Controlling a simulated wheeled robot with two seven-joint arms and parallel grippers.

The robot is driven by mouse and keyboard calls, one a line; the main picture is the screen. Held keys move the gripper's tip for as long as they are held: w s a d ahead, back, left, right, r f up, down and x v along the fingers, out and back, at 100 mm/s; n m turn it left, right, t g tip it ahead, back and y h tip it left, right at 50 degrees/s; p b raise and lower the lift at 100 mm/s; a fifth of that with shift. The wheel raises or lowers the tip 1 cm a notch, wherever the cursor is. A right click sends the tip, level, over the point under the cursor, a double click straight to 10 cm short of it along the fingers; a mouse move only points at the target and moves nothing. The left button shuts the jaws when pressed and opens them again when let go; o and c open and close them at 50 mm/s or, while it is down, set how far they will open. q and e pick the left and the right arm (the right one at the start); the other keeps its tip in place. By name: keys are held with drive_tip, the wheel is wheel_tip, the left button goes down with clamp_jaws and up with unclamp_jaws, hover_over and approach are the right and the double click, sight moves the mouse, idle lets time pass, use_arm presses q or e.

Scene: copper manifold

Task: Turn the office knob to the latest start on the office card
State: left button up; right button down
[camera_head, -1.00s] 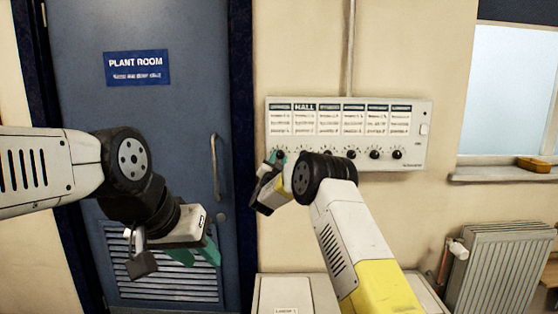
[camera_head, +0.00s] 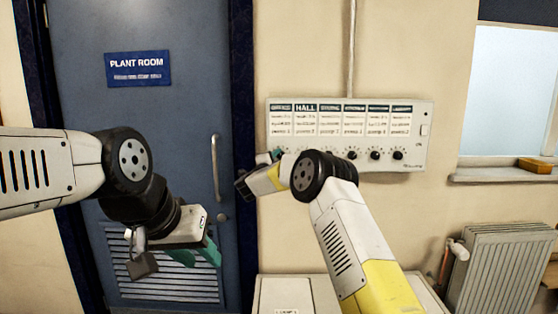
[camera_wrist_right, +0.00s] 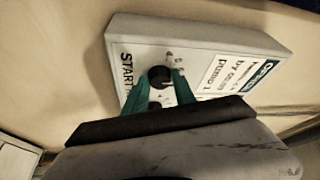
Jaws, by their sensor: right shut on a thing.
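The pale control panel (camera_head: 417,148) hangs on the wall, with a row of cards above black knobs. The office card (camera_head: 279,121) is the leftmost; in the right wrist view its card (camera_wrist_right: 218,78) shows tilted, headed OFFICE, its small lines too blurred to read surely. My right gripper (camera_head: 275,157) is at the panel's lower left. In the right wrist view its teal fingers (camera_wrist_right: 160,84) are shut on the black office knob (camera_wrist_right: 160,75), beside the word START. In the head view my arm hides this knob. My left gripper (camera_head: 196,254) hangs before the door, its finger gap unclear.
A blue plant room door (camera_head: 185,120) with a vertical handle (camera_head: 215,168) is at the left. Other knobs (camera_head: 375,155) sit to the right along the panel. A radiator (camera_head: 497,267) and a window sill (camera_head: 500,174) are at the right. A pale cabinet (camera_head: 290,293) stands below.

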drive_tip(key=shift+m+g, duration=0.8)
drive_tip(key=shift+m, duration=1)
drive_tip(key=c, duration=1)
unclamp_jaws()
drive_tip(key=shift+c, duration=0.2)
drive_tip(key=shift+r, duration=0.1)
drive_tip(key=shift+s, duration=0.1)
drive_tip(key=shift+s+a, duration=0.2)
drive_tip(key=shift+s, duration=0.1)
drive_tip(key=v, duration=0.7)
